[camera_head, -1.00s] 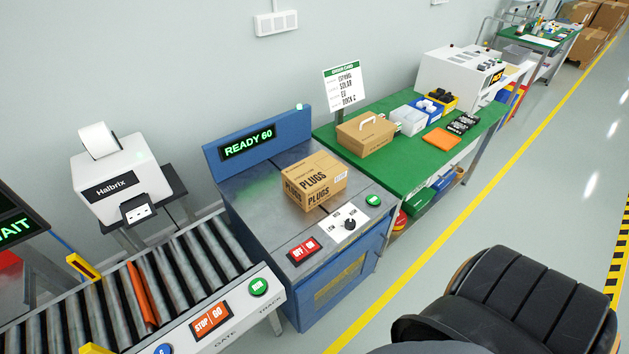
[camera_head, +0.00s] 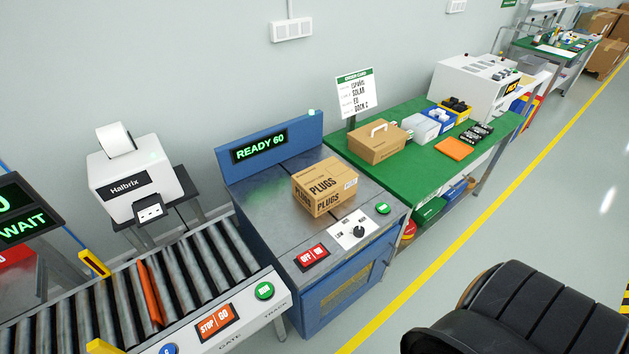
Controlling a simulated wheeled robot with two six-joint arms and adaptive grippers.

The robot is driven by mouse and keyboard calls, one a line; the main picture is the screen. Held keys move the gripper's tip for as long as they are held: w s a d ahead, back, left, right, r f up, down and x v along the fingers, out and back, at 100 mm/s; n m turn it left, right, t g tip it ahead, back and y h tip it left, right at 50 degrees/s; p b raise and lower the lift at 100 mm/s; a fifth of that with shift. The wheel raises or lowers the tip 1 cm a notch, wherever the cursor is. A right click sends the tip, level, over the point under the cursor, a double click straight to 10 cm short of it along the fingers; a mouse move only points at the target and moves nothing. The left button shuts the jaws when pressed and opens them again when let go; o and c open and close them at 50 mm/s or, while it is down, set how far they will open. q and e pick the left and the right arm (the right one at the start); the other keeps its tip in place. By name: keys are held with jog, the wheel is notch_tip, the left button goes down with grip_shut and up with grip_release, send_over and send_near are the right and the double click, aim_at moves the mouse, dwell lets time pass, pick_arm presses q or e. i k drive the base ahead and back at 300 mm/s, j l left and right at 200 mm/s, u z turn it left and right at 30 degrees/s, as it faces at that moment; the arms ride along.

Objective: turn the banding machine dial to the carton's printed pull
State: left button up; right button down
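The banding machine (camera_head: 282,250) is a blue cabinet with a grey metal top, and its display (camera_head: 259,147) reads READY 60. The carton (camera_head: 324,187), brown and printed PLUGS, sits on that top. Any printed pull value on it is too small to read. The dial (camera_head: 358,230) is a dark knob on a white plate at the machine's front right, with LOW legible at the plate's left. Its exact pointing is too small to tell. Neither of my grippers shows in the head view.
A red OFF/ON switch (camera_head: 311,257) and a green button (camera_head: 382,208) flank the dial. A roller conveyor (camera_head: 190,270) with a STOP/GO switch (camera_head: 214,322) lies left. A green table (camera_head: 407,178) holds a second carton (camera_head: 377,143) and bins. Open floor lies in front, beyond a black padded shape (camera_head: 530,310).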

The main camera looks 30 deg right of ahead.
aim_at(359, 231)
jog(key=z, duration=1.45)
